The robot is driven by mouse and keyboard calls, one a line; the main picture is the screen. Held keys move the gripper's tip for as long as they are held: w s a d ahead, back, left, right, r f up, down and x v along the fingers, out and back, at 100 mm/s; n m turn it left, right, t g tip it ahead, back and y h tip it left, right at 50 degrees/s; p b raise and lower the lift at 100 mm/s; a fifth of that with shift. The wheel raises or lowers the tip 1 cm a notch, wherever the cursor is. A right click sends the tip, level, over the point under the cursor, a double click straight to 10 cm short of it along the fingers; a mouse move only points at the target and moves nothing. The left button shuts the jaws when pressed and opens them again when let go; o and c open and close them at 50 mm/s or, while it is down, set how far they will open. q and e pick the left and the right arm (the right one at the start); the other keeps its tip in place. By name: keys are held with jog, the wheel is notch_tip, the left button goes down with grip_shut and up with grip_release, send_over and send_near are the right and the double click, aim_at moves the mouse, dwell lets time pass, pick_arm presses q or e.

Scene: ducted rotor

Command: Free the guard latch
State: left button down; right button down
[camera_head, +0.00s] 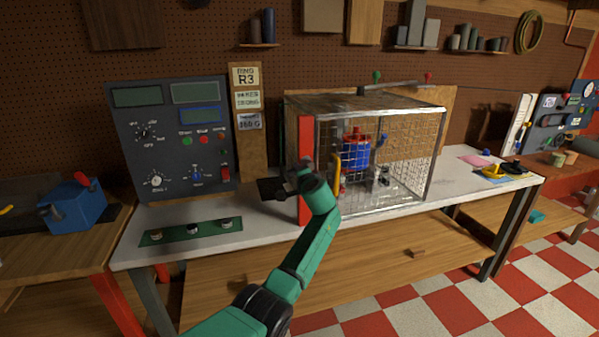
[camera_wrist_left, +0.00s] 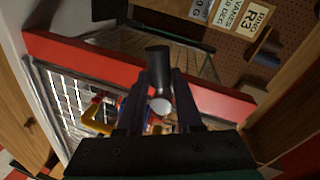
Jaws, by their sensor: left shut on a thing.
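The guard is a wire-mesh cage (camera_head: 410,150) on the white bench, with a red upright bar (camera_head: 304,130) at its front left corner. In the left wrist view the red bar (camera_wrist_left: 75,50) crosses behind the fingers. My left gripper (camera_head: 288,184) is at this bar. In the wrist view, my left gripper (camera_wrist_left: 158,85) is shut on a dark cylindrical handle (camera_wrist_left: 157,62) with a pale round end, which appears to be the guard latch. Its mounting is partly hidden. A blue and red rotor unit (camera_head: 356,153) stands inside the cage. My right gripper is not in view.
A control panel (camera_head: 170,140) stands left of the cage. A green strip with several knobs (camera_head: 190,232) lies on the bench front. A yellow handle (camera_head: 337,170) is near the cage's mesh side. A blue box (camera_head: 75,206) sits on the left table.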

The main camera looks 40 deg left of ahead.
pick_arm(q)
jog(key=r+m+p, duration=0.1)
jog(key=m+g+p, duration=0.1)
jog(key=m, duration=0.1)
jog(key=shift+s+a+r+y, duration=0.1)
jog(key=shift+a+r+y, duration=0.05)
jog(key=shift+r+y, duration=0.2)
dwell(0.4)
jog(key=c, duration=0.7)
grip_release()
jog(key=shift+c, duration=0.2)
jog(key=shift+o, duration=0.8)
jog(key=shift+a, duration=0.15)
jog(key=shift+a+f, duration=0.15)
jog(key=shift+f, duration=0.05)
jog(key=b+v, duration=0.3)
jog(key=v, duration=1.1)
jog(key=shift+d, duration=0.25)
